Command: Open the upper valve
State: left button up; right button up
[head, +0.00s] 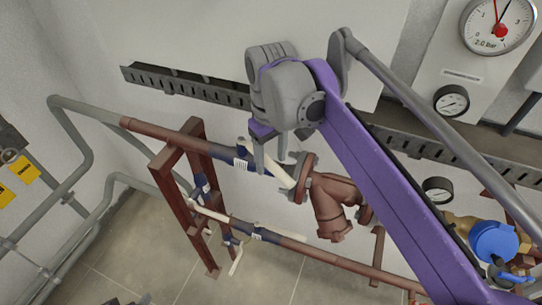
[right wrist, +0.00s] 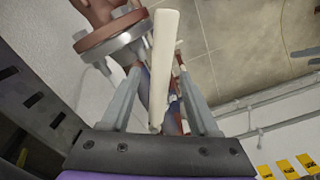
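The upper valve (head: 245,165) is a dark blue body with a white label on the upper reddish-brown pipe. Its cream lever (head: 285,179) shows partly beside the fingers and near the flange. My right gripper (head: 270,160) reaches down over this lever. In the right wrist view, my right gripper (right wrist: 160,85) is open, with one finger on each side of the cream lever (right wrist: 163,65); gaps show between the lever and both fingers. The valve body is mostly hidden there. My left gripper is not in view.
A lower pipe carries another blue valve with a cream lever (head: 282,240). A brown flanged fitting (head: 333,200) stands just right of the gripper. A brown support frame (head: 171,190) is to the left. A dark cable tray (head: 180,84) runs along the wall behind.

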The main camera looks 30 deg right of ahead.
aim_at(271, 163)
notch_tip(271, 163, up, 11)
jog(key=shift+p, duration=0.35)
jog(key=shift+f, duration=0.1)
